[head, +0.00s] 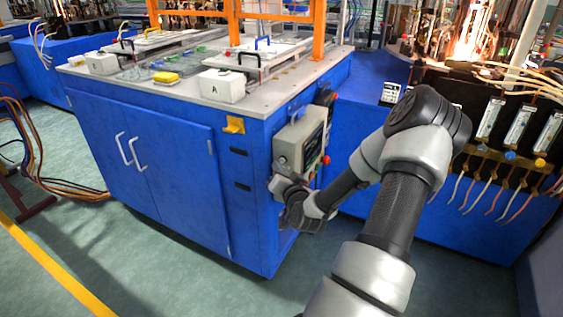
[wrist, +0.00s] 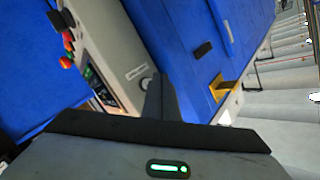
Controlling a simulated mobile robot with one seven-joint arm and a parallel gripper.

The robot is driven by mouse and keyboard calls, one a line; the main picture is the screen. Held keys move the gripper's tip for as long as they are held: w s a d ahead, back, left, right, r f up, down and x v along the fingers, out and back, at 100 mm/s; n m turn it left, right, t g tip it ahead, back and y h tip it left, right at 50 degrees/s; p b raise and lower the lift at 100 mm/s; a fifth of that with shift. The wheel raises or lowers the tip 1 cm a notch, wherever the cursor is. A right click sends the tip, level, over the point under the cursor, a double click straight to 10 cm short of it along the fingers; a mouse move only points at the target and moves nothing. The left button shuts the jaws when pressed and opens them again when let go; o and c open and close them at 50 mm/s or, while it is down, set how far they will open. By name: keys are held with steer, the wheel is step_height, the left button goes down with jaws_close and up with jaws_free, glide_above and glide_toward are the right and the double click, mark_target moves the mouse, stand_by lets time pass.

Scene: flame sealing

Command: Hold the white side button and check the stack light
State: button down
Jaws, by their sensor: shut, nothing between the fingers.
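The white side button (wrist: 146,84) is a small pale round knob on the narrow side of the grey control box (head: 301,140). It also shows in the head view as a small round spot (head: 283,160). My gripper (head: 280,174) is shut and empty, low beside that side of the box. In the wrist view its dark fingers (wrist: 158,82) are together, with their tip right at the button and covering part of it. I cannot tell whether they touch or press it. I cannot make out a stack light in either view.
The control box hangs on the end of a blue cabinet (head: 160,170) with red knobs (wrist: 66,62) on its front. A yellow bracket (head: 234,125) sticks out nearby. A blue machine with hanging cables (head: 490,180) stands at right. The floor in front is clear.

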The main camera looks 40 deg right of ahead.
steer(key=shift+a, duration=0.1)
steer(key=a, duration=0.1)
steer(key=s+a, duration=0.1)
steer(key=a, duration=0.1)
steer(key=s+a, duration=0.1)
steer(key=shift+a, duration=0.25)
stand_by(0.3)
stand_by(0.4)
